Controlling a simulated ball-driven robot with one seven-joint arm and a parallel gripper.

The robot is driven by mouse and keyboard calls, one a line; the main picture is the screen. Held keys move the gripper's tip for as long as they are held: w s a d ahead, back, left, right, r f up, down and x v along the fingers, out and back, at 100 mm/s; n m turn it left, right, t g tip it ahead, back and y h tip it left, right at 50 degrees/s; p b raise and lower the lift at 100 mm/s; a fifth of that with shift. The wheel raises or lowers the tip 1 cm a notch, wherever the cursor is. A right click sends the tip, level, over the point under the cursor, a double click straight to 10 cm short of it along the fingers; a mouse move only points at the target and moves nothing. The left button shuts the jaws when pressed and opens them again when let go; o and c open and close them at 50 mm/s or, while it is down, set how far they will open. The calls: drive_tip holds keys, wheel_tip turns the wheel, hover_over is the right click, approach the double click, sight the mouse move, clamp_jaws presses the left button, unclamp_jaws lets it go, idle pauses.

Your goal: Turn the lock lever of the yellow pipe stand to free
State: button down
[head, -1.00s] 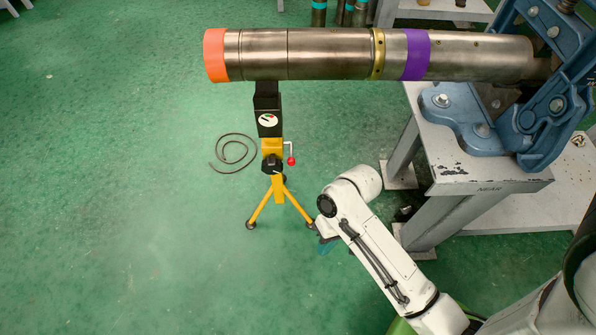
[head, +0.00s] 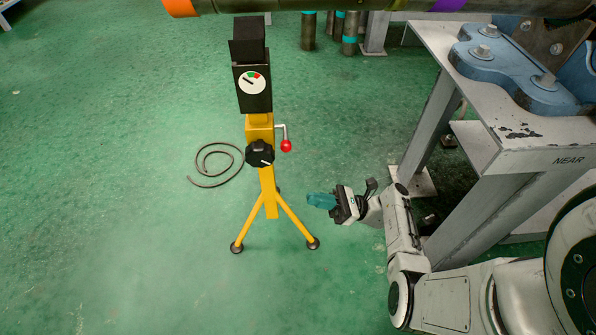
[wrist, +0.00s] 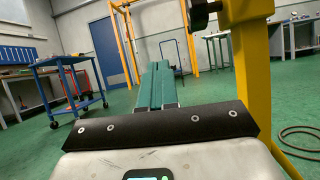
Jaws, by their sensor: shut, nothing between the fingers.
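The yellow pipe stand (head: 265,200) stands upright on a tripod in the head view, with a black head and a round gauge (head: 252,83). A bent grey lever with a red ball end (head: 286,146) hangs from the right side of its column. A black knob with a white mark (head: 260,153) is on the column's front; I cannot tell which part locks. My gripper (head: 320,201) is shut and empty, its teal fingers right of the column and below the red ball, apart from both. In the wrist view the shut fingers (wrist: 160,85) point ahead, left of the yellow column (wrist: 252,80).
A metal pipe (head: 380,5) spans the top of the head view. A dark cable (head: 215,182) lies coiled on the floor left of the stand. The floor at front left is clear.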

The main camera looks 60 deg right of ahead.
drive_tip(key=s+d+m+t+h+b, duration=0.1)
drive_tip(key=d+m+t+h+b, duration=0.15)
drive_tip(key=d+m+t, duration=0.35)
drive_tip(key=n, duration=0.1)
approach(286, 137)
drive_tip(key=a+r, duration=0.1)
drive_tip(key=w+a+r, duration=0.1)
drive_tip(key=a+r+b, duration=0.1)
drive_tip(key=a+r, duration=0.1)
drive_tip(key=shift+w, duration=0.4)
drive_tip(key=shift+r+h+p, duration=0.2)
drive_tip(key=shift+h+p, duration=0.05)
drive_tip(key=shift+p, duration=0.2)
